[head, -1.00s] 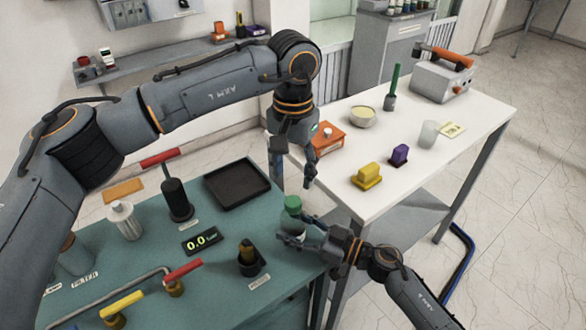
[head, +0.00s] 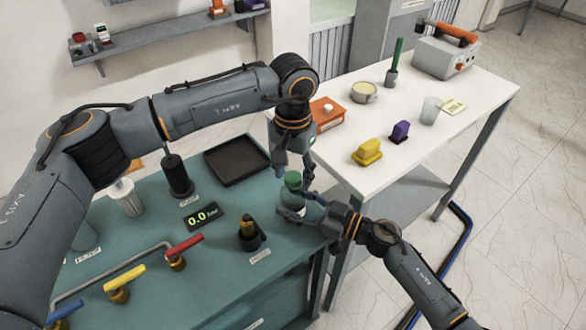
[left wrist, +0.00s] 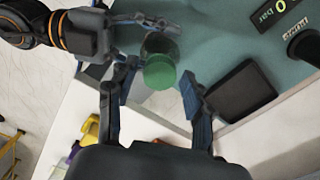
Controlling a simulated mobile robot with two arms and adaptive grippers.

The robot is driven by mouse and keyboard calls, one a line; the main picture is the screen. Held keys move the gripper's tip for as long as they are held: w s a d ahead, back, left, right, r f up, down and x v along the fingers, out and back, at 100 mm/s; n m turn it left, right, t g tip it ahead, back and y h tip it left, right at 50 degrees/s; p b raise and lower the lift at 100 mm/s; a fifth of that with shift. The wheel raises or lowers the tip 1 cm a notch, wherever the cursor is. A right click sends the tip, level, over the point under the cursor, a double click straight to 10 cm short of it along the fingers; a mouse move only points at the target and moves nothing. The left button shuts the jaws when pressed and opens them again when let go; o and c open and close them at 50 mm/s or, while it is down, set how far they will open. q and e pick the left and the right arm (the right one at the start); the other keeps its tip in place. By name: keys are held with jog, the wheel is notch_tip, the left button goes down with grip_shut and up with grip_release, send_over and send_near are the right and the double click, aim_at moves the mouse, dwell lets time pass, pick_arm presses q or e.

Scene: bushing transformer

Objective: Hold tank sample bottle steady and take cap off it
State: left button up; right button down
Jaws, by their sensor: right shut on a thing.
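The tank sample bottle (head: 293,200) has a green cap (head: 293,180) and stands upright at the right edge of the green bench. My right gripper (head: 291,210) is shut on the bottle's body below the cap. My left gripper (head: 294,170) points down just above the cap. In the left wrist view the green cap (left wrist: 160,72) lies between and beyond the left fingers (left wrist: 158,95), which are apart with clear gaps on both sides. The bottle's lower part is mostly hidden by my right gripper.
A black tray (head: 237,160) and a 0.0 display (head: 203,216) lie on the green bench (head: 200,270), with red and yellow valve handles in front. The white table (head: 400,150) at right holds an orange box (head: 327,114), yellow and purple blocks and a cup.

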pick_arm(q)
grip_shut()
jog(key=n, duration=0.5)
jog(key=shift+n, duration=0.3)
jog(key=n, duration=2.2)
jog(key=shift+r, duration=0.1)
jog(key=n, duration=0.6)
jog(key=shift+n, duration=0.3)
jog(key=n, duration=0.6)
jog(key=shift+n, duration=0.3)
jog(key=n, duration=0.6)
jog(key=shift+n, duration=0.3)
jog(key=n, duration=0.6)
jog(key=shift+r+n, duration=0.1)
jog(key=shift+n, duration=0.3)
jog(key=shift+r, duration=0.15)
